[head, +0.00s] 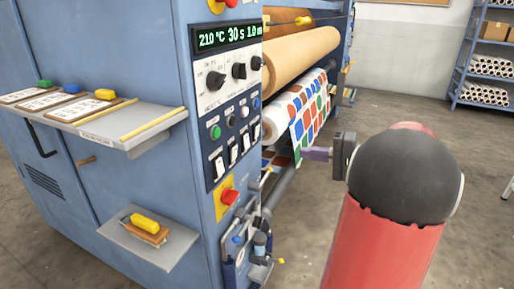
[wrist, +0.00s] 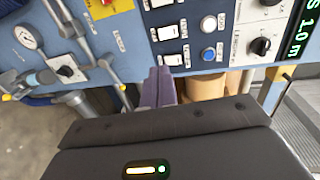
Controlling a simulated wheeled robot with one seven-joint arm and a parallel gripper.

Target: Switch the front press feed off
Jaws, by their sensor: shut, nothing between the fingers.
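The press control panel (head: 233,110) is on the end of the blue machine in the head view. Low on it is a row of white rocker switches, such as one at the left (head: 219,167) and one at the right (head: 256,130). Several rockers also show in the wrist view, one near the fingertips (wrist: 172,60). Their labels are too small to read, so I cannot tell which is the front press feed or its position. My gripper (head: 308,153) has purple fingers, shut and empty, right of the panel. The fingers also show in the wrist view (wrist: 160,88).
A lit display (head: 228,37) and black knobs (head: 239,71) are above the switches. A red emergency button (head: 229,196) is below. The printed roll (head: 303,108) lies behind my gripper. A gauge (wrist: 27,37) and pipes flank the panel. Floor at right is free.

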